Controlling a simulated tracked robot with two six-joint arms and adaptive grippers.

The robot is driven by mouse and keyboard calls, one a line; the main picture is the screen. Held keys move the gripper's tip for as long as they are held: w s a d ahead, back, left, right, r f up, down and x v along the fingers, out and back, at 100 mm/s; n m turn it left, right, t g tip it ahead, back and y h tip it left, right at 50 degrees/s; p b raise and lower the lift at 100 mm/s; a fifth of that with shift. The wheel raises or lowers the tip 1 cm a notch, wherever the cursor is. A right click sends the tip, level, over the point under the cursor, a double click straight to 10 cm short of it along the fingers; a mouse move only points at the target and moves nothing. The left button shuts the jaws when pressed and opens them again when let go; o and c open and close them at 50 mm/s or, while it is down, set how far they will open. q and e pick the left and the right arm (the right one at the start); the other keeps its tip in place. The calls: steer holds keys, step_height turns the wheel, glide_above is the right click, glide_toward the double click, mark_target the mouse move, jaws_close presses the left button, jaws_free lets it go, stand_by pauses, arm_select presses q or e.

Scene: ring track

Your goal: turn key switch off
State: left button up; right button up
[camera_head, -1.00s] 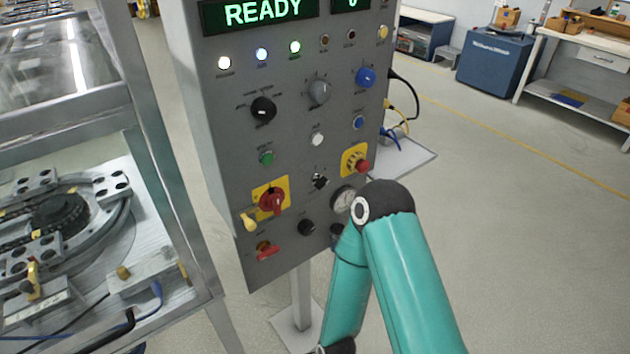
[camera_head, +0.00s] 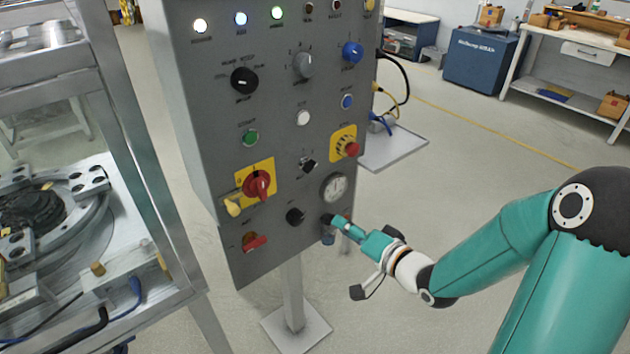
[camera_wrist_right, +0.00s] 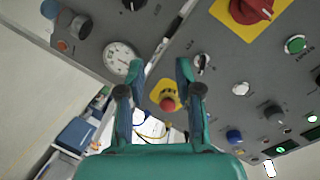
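The grey control panel (camera_head: 215,120) stands upright on a post. A small black and silver switch (camera_head: 308,163), apparently the key switch, sits between the red rotary handle and the yellow-backed red button. It also shows in the right wrist view (camera_wrist_right: 203,63), just right of the fingers; its exact turn is too small to tell. My right gripper (camera_head: 338,223) is at the panel's lower right, below the gauge, lower and to the right of the switch. In the wrist view its two fingers (camera_wrist_right: 160,72) are apart with nothing between them. My left gripper is out of view.
Close to the switch are the round gauge (camera_head: 334,187), red emergency button (camera_head: 349,149), red rotary handle (camera_head: 257,185) and a black knob (camera_head: 295,216). A metal frame (camera_head: 135,150) stands left of the panel. Cables (camera_head: 400,95) hang right of it.

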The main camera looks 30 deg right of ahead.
mark_target(312, 170)
steer(key=s+d+r+t, duration=0.2)
steer(key=s+r, duration=0.1)
steer(key=r, duration=0.4)
steer(key=shift+t+y, duration=0.3)
steer(key=w+p, duration=0.1)
steer(key=w, duration=0.4)
steer(key=w+a+p, duration=0.1)
steer(key=w, duration=0.5)
steer(key=w+p, duration=0.1)
steer(key=w, duration=0.4)
steer(key=shift+w+a, duration=0.3)
steer(key=shift+a, duration=0.05)
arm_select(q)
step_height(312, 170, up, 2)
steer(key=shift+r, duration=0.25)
